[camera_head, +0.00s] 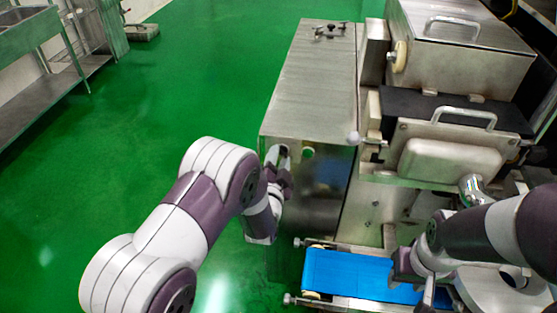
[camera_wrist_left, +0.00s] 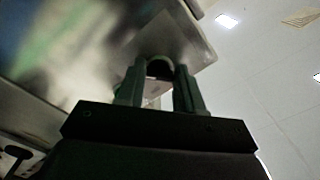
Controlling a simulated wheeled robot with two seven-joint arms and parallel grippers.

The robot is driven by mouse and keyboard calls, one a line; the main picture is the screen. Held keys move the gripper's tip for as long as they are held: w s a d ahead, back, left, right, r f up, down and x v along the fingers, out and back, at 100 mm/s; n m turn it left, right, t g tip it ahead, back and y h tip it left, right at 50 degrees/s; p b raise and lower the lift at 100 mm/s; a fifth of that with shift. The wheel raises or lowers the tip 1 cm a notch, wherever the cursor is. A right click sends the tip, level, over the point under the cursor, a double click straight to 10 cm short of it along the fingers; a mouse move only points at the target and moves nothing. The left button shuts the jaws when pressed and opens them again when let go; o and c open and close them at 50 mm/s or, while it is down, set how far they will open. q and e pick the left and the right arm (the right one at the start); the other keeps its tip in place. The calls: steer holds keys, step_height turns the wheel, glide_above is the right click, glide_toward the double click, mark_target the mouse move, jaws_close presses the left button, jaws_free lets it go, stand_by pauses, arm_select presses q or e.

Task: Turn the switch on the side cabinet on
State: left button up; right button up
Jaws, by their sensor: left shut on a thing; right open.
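The side cabinet (camera_head: 312,85) is a tall steel box left of the machine, with a flat top and a shiny front face. My left gripper (camera_head: 280,160) is at the upper left of that front face. In the left wrist view, my left gripper's fingers (camera_wrist_left: 159,88) are closed on the sides of a dark, rounded switch (camera_wrist_left: 159,67) at the cabinet face. Its turned position cannot be made out. A small round greenish button (camera_head: 308,151) shows just right of the gripper. My right gripper (camera_head: 418,285) is open over the blue belt, away from the cabinet.
A blue conveyor belt (camera_head: 350,272) lies low in front of the machine. The steel machine (camera_head: 455,60), with handled covers, stands right of the cabinet. Green floor (camera_head: 215,80) is clear to the left. A steel table (camera_head: 45,90) stands at the far left.

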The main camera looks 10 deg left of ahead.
arm_select(q)
steer(key=shift+w+r, duration=0.1)
steer(key=shift+r, duration=0.15)
steer(key=o, duration=1)
steer(key=shift+d, duration=0.1)
steer(key=shift+o, duration=0.2)
steer(key=shift+f, duration=0.15)
steer(key=s+b, duration=0.2)
steer(key=s, duration=1)
steer(key=shift+s, duration=0.4)
